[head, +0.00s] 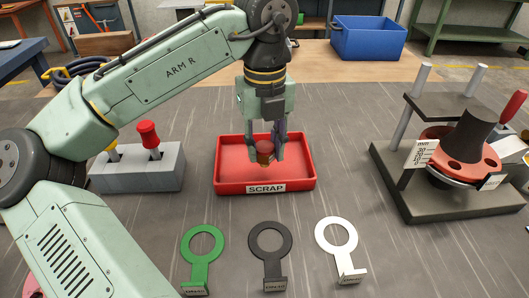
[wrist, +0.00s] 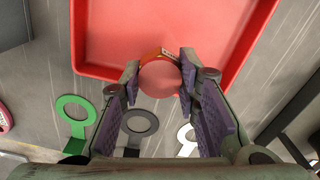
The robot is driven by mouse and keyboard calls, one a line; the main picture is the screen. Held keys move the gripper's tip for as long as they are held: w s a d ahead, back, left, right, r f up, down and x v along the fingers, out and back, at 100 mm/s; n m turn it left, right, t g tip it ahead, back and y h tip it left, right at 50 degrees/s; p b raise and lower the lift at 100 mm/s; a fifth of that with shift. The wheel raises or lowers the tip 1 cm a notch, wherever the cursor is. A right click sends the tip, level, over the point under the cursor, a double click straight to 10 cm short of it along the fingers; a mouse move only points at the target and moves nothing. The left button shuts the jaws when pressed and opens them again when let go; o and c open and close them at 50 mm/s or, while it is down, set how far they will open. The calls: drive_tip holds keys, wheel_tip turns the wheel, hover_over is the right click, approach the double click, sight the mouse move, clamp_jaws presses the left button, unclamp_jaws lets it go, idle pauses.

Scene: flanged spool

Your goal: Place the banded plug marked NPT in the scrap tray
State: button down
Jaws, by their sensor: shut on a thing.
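The red plug (head: 264,148) has a band around it, and my gripper (head: 266,150) is shut on it. In the wrist view the plug (wrist: 160,78) shows its round pinkish-red end between the fingertips (wrist: 160,80). Part of its orange band shows with a small pale label, too small to read. The red scrap tray (head: 228,187), labelled SCRAP, lies under the gripper. In the head view the plug appears over the tray, held above its floor. The tray (wrist: 95,40) also shows behind the plug in the wrist view.
Green (head: 190,262), dark grey (head: 270,265) and white (head: 347,260) ring tags lie in front of the tray. A grey block (head: 140,172) with yellow and red-topped pieces stands left. A dark fixture (head: 450,205) with posts and a red flange stands right. A blue bin (head: 368,40) stands behind.

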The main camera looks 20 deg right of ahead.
sight(264, 146)
drive_tip(key=shift+f, duration=1.35)
drive_tip(key=shift+f, duration=0.15)
drive_tip(key=c, duration=1.2)
unclamp_jaws()
wheel_tip(264, 146, up, 12)
drive_tip(key=shift+r, duration=0.2)
